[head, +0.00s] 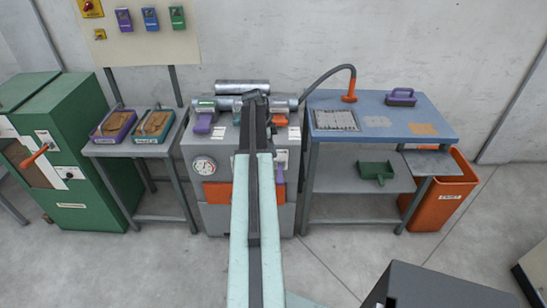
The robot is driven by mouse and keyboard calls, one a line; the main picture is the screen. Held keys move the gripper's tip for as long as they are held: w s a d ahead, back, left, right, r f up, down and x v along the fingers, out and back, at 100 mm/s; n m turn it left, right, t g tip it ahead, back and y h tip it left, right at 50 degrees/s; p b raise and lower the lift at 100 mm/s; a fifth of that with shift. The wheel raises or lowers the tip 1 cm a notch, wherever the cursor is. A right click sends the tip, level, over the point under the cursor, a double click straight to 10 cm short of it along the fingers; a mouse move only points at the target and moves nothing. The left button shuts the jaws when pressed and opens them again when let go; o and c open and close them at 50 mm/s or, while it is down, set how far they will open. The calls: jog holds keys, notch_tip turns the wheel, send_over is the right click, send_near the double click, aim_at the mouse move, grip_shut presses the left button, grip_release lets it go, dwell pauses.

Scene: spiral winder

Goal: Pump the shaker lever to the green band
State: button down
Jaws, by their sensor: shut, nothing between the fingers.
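My arm reaches straight ahead over the grey machine (192,145). My gripper (255,97) is at its top, in front of the metal roller (232,87), shut and empty. Whether it touches anything I cannot tell. The machine carries a purple handle (204,122) at its upper left, an orange handle (280,120) at its upper right and another purple handle (280,173) lower right. A round white dial (203,167) is on its front left. Which handle is the shaker lever I cannot tell, and no green band is legible. My arm hides the machine's middle.
A green cabinet (90,180) with an orange handle (36,155) stands left. A small table (140,150) holds two trays. At right are a blue-topped bench (440,137) with a hose (325,75) and an orange bin (438,198). The floor (330,260) front right is partly clear.

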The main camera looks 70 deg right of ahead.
aim_at(280, 179)
jog(key=b+x, duration=0.6)
jog(key=x, duration=0.1)
jog(key=b+x, duration=0.3)
jog(key=x, duration=0.1)
jog(key=shift+w+a+f+b, duration=0.25)
jog(key=shift+w+b, duration=0.1)
jog(key=shift+b, duration=0.05)
jog(key=shift+a+f+b, duration=0.1)
jog(key=shift+f+b, duration=0.4)
jog(key=shift+b, duration=0.05)
jog(key=shift+r, duration=0.15)
